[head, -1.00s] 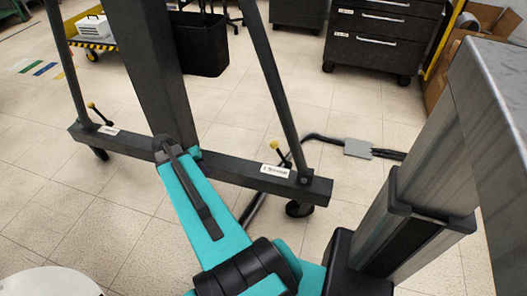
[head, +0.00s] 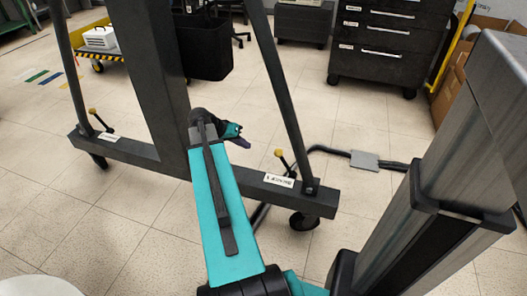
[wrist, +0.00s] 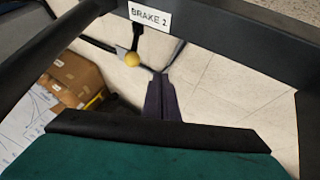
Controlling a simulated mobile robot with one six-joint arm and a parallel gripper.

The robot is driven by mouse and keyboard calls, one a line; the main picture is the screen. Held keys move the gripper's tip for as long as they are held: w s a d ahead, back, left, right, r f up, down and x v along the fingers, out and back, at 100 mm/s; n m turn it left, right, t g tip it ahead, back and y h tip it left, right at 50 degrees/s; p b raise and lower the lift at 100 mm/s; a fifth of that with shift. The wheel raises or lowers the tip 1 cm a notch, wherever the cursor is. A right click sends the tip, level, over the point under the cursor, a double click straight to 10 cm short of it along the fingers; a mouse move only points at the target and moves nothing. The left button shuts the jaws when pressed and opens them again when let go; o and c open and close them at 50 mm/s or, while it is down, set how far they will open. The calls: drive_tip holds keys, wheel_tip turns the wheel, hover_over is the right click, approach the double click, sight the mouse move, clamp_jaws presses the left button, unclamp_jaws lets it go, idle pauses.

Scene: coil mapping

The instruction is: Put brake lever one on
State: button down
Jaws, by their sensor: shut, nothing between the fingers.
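My gripper (head: 243,143) is shut and empty, near the frame's lower beam (head: 140,155). In the wrist view its purple fingers (wrist: 162,97) point towards a brake lever with a yellow knob (wrist: 132,59), which hangs beside a label reading BRAKE 2 (wrist: 150,16). The fingertips look close to that knob but apart from it. In the head view one yellow-tipped lever (head: 284,161) stands at the right end of the beam and another lever (head: 97,118) at the left end.
Grey uprights rise from the beam, with castors (head: 304,221) below. A bent dark bar with a grey plate (head: 365,160) lies to the right. Black drawers (head: 385,45), a black bin (head: 205,45) and a yellow trolley (head: 100,45) stand behind.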

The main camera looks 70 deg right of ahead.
drive_tip(key=shift+d+f, duration=0.1)
drive_tip(key=shift+f, duration=0.05)
drive_tip(key=s+d+f+b, duration=0.4)
drive_tip(key=s+d+f, duration=0.2)
drive_tip(key=s, duration=0.1)
drive_tip(key=shift+s+f, duration=0.25)
drive_tip(key=shift+f, duration=0.1)
drive_tip(key=shift+a+r, duration=0.1)
idle(0.5)
